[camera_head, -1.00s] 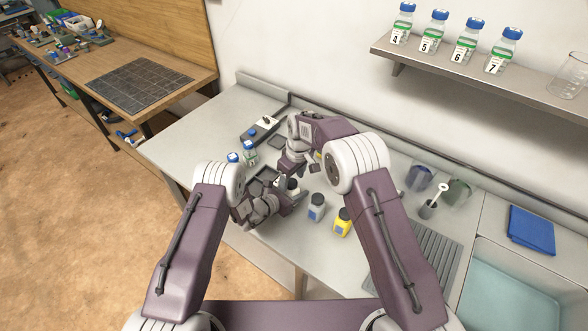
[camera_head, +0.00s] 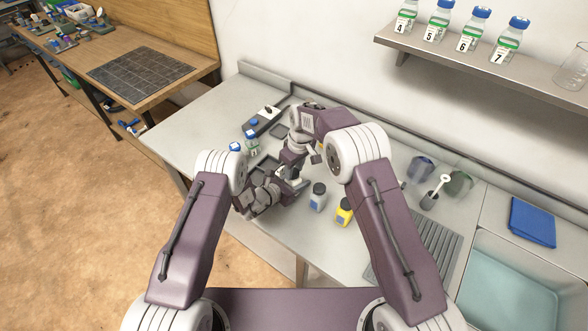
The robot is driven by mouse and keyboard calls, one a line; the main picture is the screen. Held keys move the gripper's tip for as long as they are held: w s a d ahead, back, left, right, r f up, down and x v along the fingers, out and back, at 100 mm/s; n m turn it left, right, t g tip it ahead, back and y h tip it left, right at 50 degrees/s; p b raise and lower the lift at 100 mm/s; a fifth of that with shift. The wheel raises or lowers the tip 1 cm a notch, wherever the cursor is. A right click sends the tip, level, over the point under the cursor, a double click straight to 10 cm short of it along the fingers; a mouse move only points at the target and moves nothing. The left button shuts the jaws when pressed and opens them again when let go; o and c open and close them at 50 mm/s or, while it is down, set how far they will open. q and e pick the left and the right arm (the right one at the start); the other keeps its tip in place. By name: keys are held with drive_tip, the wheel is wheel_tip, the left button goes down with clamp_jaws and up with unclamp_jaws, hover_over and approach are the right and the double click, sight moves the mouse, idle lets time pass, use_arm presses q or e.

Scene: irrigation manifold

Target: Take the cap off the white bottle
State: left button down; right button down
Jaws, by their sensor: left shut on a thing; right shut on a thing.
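The white bottle (camera_head: 294,173) is mostly hidden between my two grippers, over the counter near its front edge. Only a small pale part of it shows. My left gripper (camera_head: 290,186) comes in low from the left and is shut on the bottle's body. My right gripper (camera_head: 287,169) reaches down from above and is shut at the bottle's top, on the cap. The cap itself is hidden by the gripper, and I cannot tell whether it is apart from the bottle.
A dark-capped bottle with a blue label (camera_head: 317,198) and a yellow bottle (camera_head: 344,212) stand just right of the grippers. Blue-capped jars (camera_head: 252,144) stand behind on the left. A stirrer cup (camera_head: 430,198), drain ribs and a sink (camera_head: 515,285) are at the right.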

sight(294, 172)
drive_tip(key=shift+r, duration=0.15)
drive_tip(key=shift+r, duration=1)
wheel_tip(294, 172, up, 3)
drive_tip(key=shift+r, duration=0.5)
use_arm(q)
drive_tip(key=c, duration=0.7)
unclamp_jaws()
